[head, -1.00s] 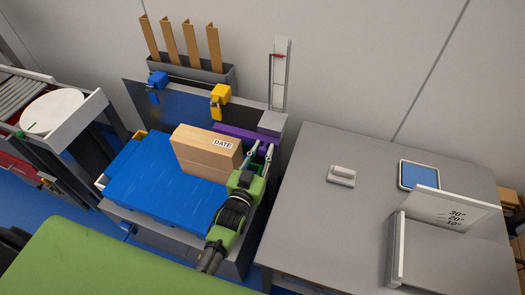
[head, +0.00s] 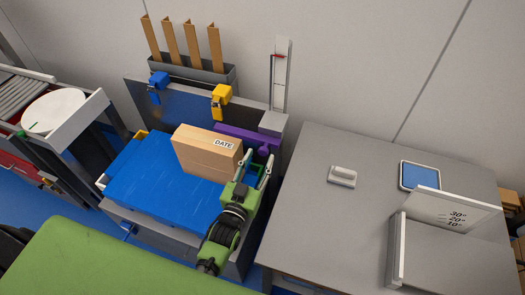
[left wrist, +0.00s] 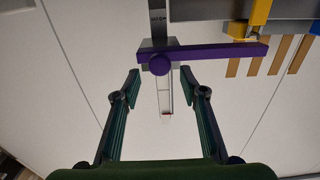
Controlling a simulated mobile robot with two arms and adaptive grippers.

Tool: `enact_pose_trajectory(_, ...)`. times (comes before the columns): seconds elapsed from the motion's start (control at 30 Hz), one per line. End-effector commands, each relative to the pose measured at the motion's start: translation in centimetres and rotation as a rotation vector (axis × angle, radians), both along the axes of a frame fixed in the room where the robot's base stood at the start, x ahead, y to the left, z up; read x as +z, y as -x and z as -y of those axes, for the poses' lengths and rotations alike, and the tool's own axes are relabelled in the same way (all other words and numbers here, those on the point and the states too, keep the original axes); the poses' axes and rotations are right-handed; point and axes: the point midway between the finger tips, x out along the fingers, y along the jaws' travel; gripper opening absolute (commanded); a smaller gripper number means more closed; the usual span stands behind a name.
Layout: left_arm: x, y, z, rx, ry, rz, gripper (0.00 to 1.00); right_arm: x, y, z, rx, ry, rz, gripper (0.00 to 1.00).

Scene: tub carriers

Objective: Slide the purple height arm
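The purple height arm (head: 232,133) is a flat bar behind the cardboard box in the head view, beside the upright scale post. In the left wrist view the bar (left wrist: 215,54) runs sideways, with a round purple knob (left wrist: 160,65) near its left end. My left gripper (head: 260,168) is open and empty, just in front of the knob end. In the left wrist view its two green fingers (left wrist: 162,77) stand apart, one on each side of the knob, with no contact visible. My right gripper is not in view.
A cardboard box (head: 207,158) marked DATE rests on the blue surface (head: 160,185) left of my gripper. A blue clamp (head: 157,80) and a yellow clamp (head: 221,94) sit along the back panel. A grey table (head: 330,225) stands close on the right.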

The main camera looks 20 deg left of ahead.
Motion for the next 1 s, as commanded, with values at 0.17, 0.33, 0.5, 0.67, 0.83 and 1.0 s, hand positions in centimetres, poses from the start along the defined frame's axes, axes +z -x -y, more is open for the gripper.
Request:
enact_pose_trajectory(0.17, 0.0, 4.0, -0.2, 0.0, -0.001, -0.001, 0.39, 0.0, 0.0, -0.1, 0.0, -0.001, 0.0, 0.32)
enact_pose_trajectory(0.33, 0.1, 6.4, -0.2, 0.0, -0.001, 0.002, 0.39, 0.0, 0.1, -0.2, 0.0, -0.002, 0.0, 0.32)
enact_pose_trajectory(0.5, 0.1, 7.4, -0.3, 0.0, -0.001, 0.003, 0.39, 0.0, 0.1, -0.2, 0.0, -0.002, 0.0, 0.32)
enact_pose_trajectory(0.67, 0.1, 7.5, -0.3, 0.0, -0.001, 0.004, 0.39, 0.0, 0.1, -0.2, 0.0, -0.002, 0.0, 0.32)
enact_pose_trajectory(0.83, 0.1, 7.4, -0.3, 0.0, -0.001, 0.004, 0.39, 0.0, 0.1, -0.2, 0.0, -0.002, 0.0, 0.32)
enact_pose_trajectory(1.0, 0.1, 7.4, -0.3, 0.0, 0.0, 0.004, 0.39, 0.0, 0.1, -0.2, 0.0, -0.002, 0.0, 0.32)
